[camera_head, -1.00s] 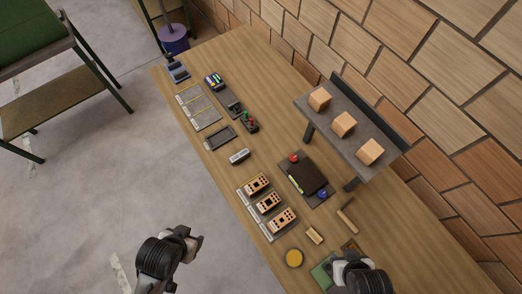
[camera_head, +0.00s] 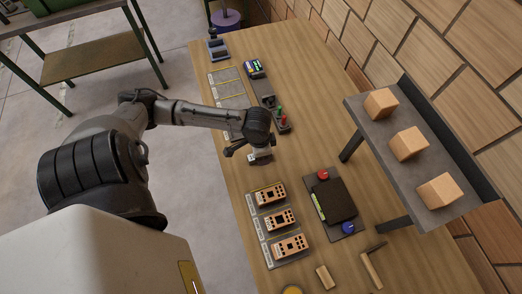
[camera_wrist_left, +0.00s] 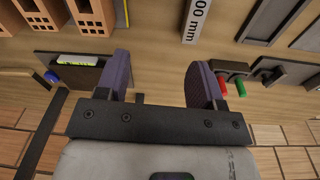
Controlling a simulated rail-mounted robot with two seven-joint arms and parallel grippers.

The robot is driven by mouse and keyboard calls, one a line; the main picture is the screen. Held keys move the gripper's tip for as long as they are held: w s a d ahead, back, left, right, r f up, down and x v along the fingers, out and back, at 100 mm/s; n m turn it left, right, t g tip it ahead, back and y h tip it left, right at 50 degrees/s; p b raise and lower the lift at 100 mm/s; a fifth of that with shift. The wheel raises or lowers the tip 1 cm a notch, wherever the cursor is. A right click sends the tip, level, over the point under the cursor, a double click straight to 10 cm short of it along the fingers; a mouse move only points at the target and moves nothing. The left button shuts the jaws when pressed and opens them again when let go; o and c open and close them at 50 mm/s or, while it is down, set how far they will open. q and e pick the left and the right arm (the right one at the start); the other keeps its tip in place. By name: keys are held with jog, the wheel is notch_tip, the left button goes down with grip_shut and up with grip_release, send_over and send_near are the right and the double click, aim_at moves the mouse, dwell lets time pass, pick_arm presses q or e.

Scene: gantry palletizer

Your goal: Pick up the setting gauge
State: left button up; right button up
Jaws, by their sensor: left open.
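The setting gauge (camera_wrist_left: 197,20) is a small block with a white label ending in "00 mm". In the wrist view it lies at the top edge, partly cut off, beyond my left gripper and nearer its right finger. My left gripper (camera_wrist_left: 160,78) is open, with nothing between its two purple-grey fingers. In the head view my left gripper (camera_head: 259,153) hangs low over the table and mostly hides the gauge. I cannot tell its exact height above the gauge. My right gripper is out of view.
Brick-like blocks (camera_head: 279,219) sit in trays in front of the gauge's spot. A dark fixture (camera_head: 335,200) with red and blue knobs stands to the right. A control box with red and green buttons (camera_head: 281,119) is behind. A raised shelf (camera_head: 378,148) holds three wooden cubes.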

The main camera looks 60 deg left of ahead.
pick_arm(q)
jog(key=shift+n+g+y, duration=0.3)
jog(key=shift+n, duration=0.3)
jog(key=a+f+b, duration=0.1)
jog(key=f, duration=0.1)
jog(key=w+a+f, duration=0.1)
jog(key=a+f, duration=0.1)
jog(key=f, duration=0.1)
jog(key=a+f+b, duration=0.1)
jog(key=a+f, duration=0.1)
jog(key=f, duration=0.1)
jog(key=shift+w+f+b, duration=0.1)
jog(key=shift+w+b, duration=0.1)
jog(key=shift+b, duration=0.15)
jog(key=shift+w+f, duration=0.15)
jog(key=shift+f, duration=1.15)
jog(key=shift+w+f, duration=0.15)
jog(key=shift+f, duration=1.15)
jog(key=shift+a+f+b, duration=0.1)
jog(key=shift+f+b, duration=0.2)
jog(key=shift+f, duration=0.25)
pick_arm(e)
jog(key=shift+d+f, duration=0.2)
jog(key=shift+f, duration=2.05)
pick_arm(q)
grip_shut()
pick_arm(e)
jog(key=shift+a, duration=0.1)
